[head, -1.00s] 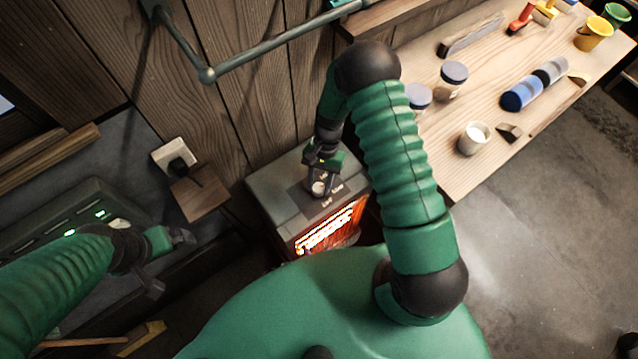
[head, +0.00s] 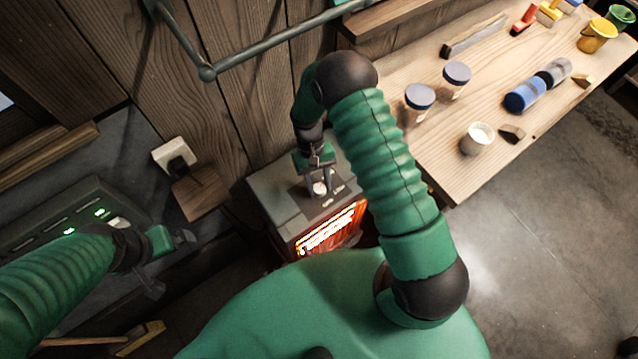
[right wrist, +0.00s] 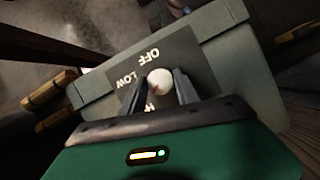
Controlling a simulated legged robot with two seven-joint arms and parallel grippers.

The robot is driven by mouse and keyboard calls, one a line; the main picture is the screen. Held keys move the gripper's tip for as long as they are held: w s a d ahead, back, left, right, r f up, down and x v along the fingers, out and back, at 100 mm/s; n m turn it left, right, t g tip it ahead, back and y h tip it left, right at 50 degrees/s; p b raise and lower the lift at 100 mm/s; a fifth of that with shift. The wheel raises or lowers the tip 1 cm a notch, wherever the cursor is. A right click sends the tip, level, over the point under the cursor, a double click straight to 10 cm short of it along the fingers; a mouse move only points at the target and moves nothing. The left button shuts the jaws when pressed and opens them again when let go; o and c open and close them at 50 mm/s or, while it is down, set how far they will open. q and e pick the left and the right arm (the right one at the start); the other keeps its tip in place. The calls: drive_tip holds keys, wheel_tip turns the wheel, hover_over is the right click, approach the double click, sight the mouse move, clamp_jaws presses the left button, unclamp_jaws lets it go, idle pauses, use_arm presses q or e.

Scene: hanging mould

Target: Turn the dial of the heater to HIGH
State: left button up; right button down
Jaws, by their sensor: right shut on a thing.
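The heater (head: 275,205) is a grey-green box below the wall, with an orange glowing grille (head: 330,235) on its front. Its pale round dial (head: 319,188) sits on a dark label plate on top; the right wrist view shows it too (right wrist: 160,82). My right gripper (head: 320,187) reaches down from above and is shut on the dial, one finger on each side. In the right wrist view, OFF and LOW are readable; a third word is partly hidden by the fingers. The dial's exact pointing is unclear. My left gripper (head: 185,237) is apart from the heater; its jaw opening is unclear.
A wooden workbench (head: 440,160) on the right holds jars (head: 419,100), a white cup (head: 477,138) and a blue cylinder (head: 524,95). A wall socket with a plug (head: 175,157) is left of the heater. A metal rail (head: 270,50) runs above.

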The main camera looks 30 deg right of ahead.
drive_tip(key=shift+w, duration=0.3)
drive_tip(key=c, duration=1.2)
unclamp_jaws()
drive_tip(key=shift+o, duration=1.4)
drive_tip(key=shift+s, duration=0.1)
drive_tip(key=b+v, duration=0.1)
drive_tip(key=v, duration=1.1)
drive_tip(key=shift+s+f, duration=0.1)
